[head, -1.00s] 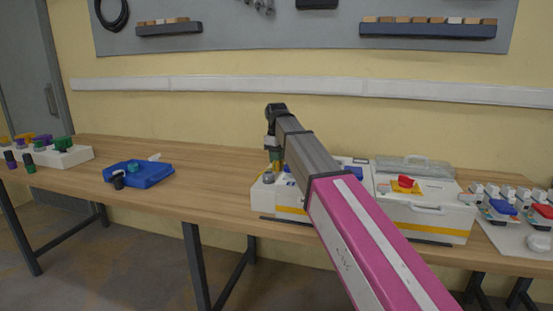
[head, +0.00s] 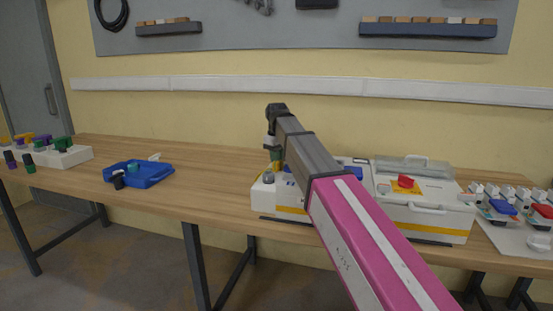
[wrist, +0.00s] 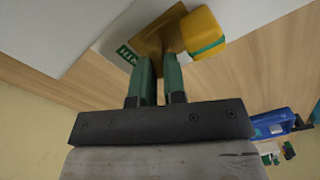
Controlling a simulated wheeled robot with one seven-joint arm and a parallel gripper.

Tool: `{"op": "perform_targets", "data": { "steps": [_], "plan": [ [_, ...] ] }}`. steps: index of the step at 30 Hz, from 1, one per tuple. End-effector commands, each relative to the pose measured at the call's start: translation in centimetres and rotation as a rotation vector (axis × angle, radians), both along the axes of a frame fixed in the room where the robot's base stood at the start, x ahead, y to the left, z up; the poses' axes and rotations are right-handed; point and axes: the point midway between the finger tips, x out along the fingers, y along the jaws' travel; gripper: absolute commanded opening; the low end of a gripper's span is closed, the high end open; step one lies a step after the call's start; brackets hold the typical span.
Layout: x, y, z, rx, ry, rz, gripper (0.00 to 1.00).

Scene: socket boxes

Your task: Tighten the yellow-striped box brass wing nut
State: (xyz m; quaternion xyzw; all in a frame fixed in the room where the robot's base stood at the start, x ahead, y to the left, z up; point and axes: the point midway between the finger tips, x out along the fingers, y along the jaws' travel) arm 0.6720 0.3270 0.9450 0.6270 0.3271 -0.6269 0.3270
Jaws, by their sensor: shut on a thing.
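The yellow-striped box (head: 429,238) is white with a yellow band along its front and stands on the bench at the right. My gripper (head: 274,158) is over its left end, pointing down, with my arm hiding much of the box. In the wrist view, the green fingers of my gripper (wrist: 157,58) are shut on the brass wing nut (wrist: 152,42). The fingers cover part of it.
A blue tray (head: 150,178) with small parts lies left of the box. A white rack with coloured knobs (head: 65,157) is at the far left. Coloured connectors on a pale board (head: 515,225) stand close to the box's right. Bench between tray and box is clear.

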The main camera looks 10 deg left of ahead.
Motion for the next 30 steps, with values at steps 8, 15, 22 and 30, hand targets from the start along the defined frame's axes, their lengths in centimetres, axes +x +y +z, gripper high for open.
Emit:
{"op": "perform_targets", "data": {
  "steps": [8,15,22,30],
  "plan": [
    [0.23,-0.20,0.05,-0.001,0.001,-0.256,0.00],
    [0.36,-0.41,0.06,-0.001,0.001,-0.484,0.00],
    [0.44,-0.63,0.06,-0.001,0.001,-0.701,0.00],
    [0.48,-0.86,0.07,-0.001,0.001,-0.918,0.00]
  ]
}}
